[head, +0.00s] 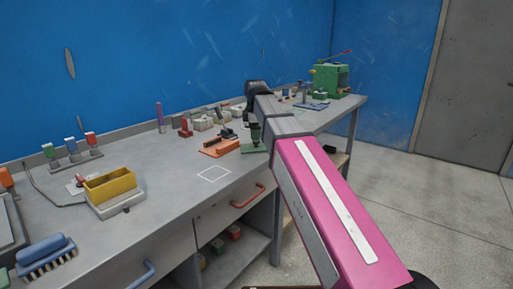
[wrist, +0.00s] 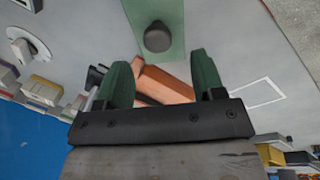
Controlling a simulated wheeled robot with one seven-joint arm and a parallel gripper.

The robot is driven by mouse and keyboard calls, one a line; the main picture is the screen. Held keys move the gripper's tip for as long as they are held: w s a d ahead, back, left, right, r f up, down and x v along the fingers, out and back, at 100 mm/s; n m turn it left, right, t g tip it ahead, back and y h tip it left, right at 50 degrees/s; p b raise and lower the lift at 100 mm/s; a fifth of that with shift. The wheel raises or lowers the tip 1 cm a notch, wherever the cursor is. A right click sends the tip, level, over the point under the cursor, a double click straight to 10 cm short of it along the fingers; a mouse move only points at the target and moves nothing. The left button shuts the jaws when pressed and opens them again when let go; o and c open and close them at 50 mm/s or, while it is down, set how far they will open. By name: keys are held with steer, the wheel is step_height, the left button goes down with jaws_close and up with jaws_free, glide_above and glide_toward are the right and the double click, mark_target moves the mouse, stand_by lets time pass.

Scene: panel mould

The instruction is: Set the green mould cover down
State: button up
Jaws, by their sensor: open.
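The green mould cover (wrist: 172,14) is a flat green plate with a round dark knob (wrist: 158,38), in the wrist view just beyond my fingertips. It appears to lie on the bench, with its far end cut off by the frame. In the head view, a green edge of it (head: 253,149) shows beneath my gripper, which hides most of the rest. My gripper (wrist: 160,62) has green fingers, spread apart with nothing between them. The knob is in line with the gap between the fingers, but they do not close on it.
An orange block (head: 219,147) sits left of the cover. A white outlined rectangle (head: 214,174) on the grey bench (head: 170,205) is empty.

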mark_target(256, 144)
steer(key=shift+w+d+f, duration=0.1)
steer(key=shift+w+f, duration=0.1)
steer(key=shift+f, duration=0.65)
steer(key=shift+w+d+f, duration=0.15)
steer(key=shift+w+f, duration=0.05)
steer(key=shift+f, duration=0.7)
steer(key=shift+w+d+f, duration=0.1)
steer(key=shift+w+f, duration=0.1)
steer(key=shift+f, duration=0.65)
steer(key=c, duration=1.1)
steer(key=shift+o, duration=0.2)
steer(key=shift+r, duration=0.1)
